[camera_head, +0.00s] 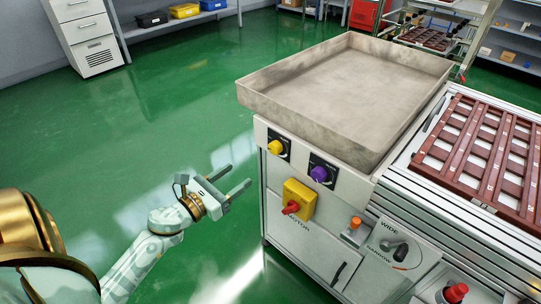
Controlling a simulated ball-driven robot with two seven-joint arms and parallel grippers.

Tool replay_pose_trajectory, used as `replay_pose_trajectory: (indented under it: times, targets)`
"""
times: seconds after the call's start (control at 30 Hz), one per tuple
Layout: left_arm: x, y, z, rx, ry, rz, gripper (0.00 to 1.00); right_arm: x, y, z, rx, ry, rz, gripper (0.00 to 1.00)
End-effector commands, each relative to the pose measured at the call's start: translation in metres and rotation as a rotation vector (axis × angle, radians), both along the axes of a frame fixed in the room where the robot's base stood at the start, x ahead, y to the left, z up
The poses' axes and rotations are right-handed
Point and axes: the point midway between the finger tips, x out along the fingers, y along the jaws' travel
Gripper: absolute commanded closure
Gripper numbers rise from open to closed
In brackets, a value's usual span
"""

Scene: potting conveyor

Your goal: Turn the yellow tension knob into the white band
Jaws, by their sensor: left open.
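The yellow tension knob (275,147) sits on a dark dial plate at the upper left of the machine's front panel. The white band on its dial is too small to make out. My left gripper (240,179) is open and empty, in the air to the left of the panel and a little below the knob. Its two fingers point toward the machine, apart from the knob. My right gripper is not in the view.
A purple knob (319,174), a red switch on a yellow box (298,199) and an orange button (355,223) share the panel. A grey tray (350,95) tops the machine. A brown slatted rack (480,150) lies at right. The green floor (150,130) at left is clear.

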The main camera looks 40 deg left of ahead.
Motion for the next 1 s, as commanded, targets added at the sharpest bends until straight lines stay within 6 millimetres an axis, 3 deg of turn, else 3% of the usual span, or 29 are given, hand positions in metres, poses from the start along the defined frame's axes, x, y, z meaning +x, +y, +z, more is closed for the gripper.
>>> replay_pose_trajectory:
  times: [0.3, 0.5, 0.7, 0.97, 1.0]
  targets:
    - [0.082, -0.006, 0.0, -0.002, -0.001, 0.001, 0.43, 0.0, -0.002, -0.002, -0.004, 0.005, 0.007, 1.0]
    - [0.118, -0.009, -0.001, -0.005, 0.001, 0.002, 0.43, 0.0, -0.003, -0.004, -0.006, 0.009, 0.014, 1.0]
    - [0.132, -0.01, -0.002, -0.006, 0.003, 0.001, 0.43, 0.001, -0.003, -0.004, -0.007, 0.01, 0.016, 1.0]
    - [0.133, -0.01, -0.001, -0.007, 0.004, 0.002, 0.43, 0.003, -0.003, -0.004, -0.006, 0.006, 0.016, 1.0]
    - [0.133, -0.01, -0.001, -0.007, 0.003, 0.002, 0.54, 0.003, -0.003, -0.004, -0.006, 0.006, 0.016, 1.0]
